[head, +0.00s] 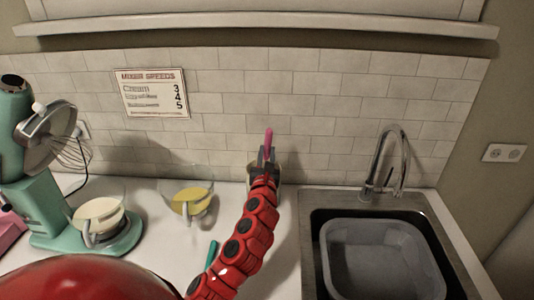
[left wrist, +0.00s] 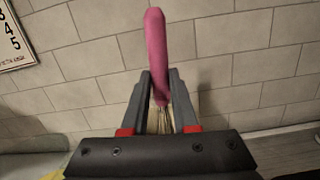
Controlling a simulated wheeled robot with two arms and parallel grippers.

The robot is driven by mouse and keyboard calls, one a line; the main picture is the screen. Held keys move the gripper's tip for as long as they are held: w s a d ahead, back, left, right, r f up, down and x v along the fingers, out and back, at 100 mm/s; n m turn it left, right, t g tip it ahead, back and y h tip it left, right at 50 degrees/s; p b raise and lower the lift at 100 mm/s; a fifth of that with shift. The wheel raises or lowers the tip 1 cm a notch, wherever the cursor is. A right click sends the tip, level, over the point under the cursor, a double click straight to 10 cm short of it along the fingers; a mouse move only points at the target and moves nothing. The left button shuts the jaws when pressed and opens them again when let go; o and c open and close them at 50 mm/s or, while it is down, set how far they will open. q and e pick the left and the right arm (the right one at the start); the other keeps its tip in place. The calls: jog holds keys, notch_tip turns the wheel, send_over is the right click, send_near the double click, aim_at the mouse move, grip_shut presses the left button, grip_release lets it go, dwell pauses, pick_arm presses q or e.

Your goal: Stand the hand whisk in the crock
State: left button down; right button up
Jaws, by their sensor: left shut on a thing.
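The hand whisk has a pink handle (head: 268,138), upright at the back of the counter. In the left wrist view the handle (left wrist: 156,45) rises between the fingers, and thin pale wires (left wrist: 160,120) show below. My left gripper (head: 265,158) is shut on the whisk; its fingers (left wrist: 160,92) close around the lower handle. A pale object (head: 279,172), which looks like the crock, stands by the wall, mostly hidden behind my gripper. I cannot tell whether the wires are inside it. My right gripper is not in view.
A teal stand mixer (head: 52,190) with a bowl (head: 100,222) stands left. A glass bowl of yellow stuff (head: 190,198) is between it and my arm. A teal handle (head: 212,252) lies beside my arm. The sink (head: 312,240) holding a grey tub (head: 380,250) is right.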

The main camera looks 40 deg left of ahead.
pick_arm(q)
jog(key=c, duration=0.6)
grip_release()
jog(key=shift+s+d+f, duration=0.2)
jog(key=shift+s, duration=0.25)
jog(key=p+v, duration=0.3)
jog(key=v, duration=1.3)
jog(key=shift+s, duration=0.15)
jog(key=shift+d+f, duration=0.1)
jog(key=shift+d, duration=0.05)
